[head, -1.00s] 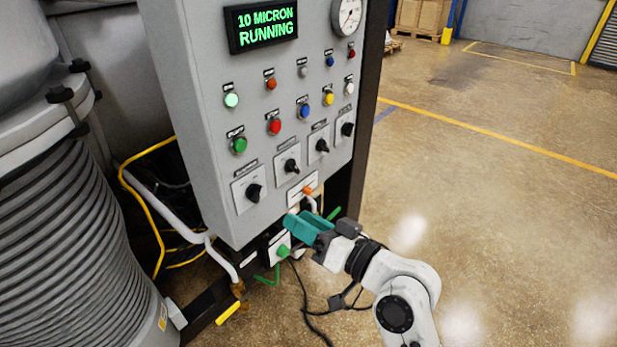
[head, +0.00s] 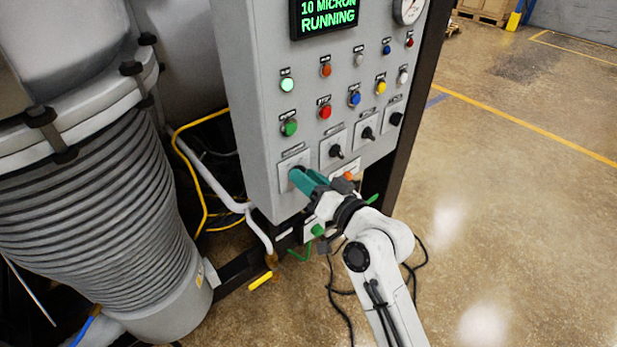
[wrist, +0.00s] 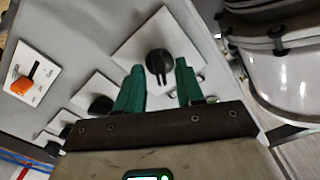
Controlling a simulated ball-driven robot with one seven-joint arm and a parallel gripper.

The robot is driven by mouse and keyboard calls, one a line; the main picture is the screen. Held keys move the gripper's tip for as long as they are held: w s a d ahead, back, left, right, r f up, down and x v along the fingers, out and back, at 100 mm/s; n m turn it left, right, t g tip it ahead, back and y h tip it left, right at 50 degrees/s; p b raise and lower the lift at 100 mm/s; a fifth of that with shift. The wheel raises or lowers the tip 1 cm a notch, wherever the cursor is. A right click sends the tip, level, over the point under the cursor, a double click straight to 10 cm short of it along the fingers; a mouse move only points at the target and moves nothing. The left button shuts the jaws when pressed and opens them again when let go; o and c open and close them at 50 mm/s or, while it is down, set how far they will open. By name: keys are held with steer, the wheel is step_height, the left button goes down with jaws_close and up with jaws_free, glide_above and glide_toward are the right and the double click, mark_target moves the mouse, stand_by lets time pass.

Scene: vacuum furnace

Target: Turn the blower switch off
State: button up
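My gripper (head: 298,178) is in front of the leftmost rotary switch (head: 291,160) on the grey control panel, covering most of its black knob in the head view. In the wrist view my gripper (wrist: 160,70) is open, with one green finger on each side of that black knob (wrist: 158,60) on its white plate. The switch labels are too small to read, so I cannot tell which is the blower.
Above the switches are several coloured buttons, including a red one (head: 325,112), and a display (head: 327,14) reading "10 MICRON RUNNING". An orange switch (wrist: 24,84) sits below the row. A ribbed grey vessel (head: 100,220) stands left; open floor (head: 520,210) lies right.

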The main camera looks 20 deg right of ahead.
steer(key=shift+c, duration=0.4)
jaws_close()
steer(key=shift+f+b, duration=0.15)
steer(key=shift+b, duration=0.25)
steer(key=shift+a+n+b, duration=0.15)
steer(key=shift+n+b, duration=5.75)
steer(key=shift+b, duration=0.4)
steer(key=shift+o, duration=0.4)
jaws_free()
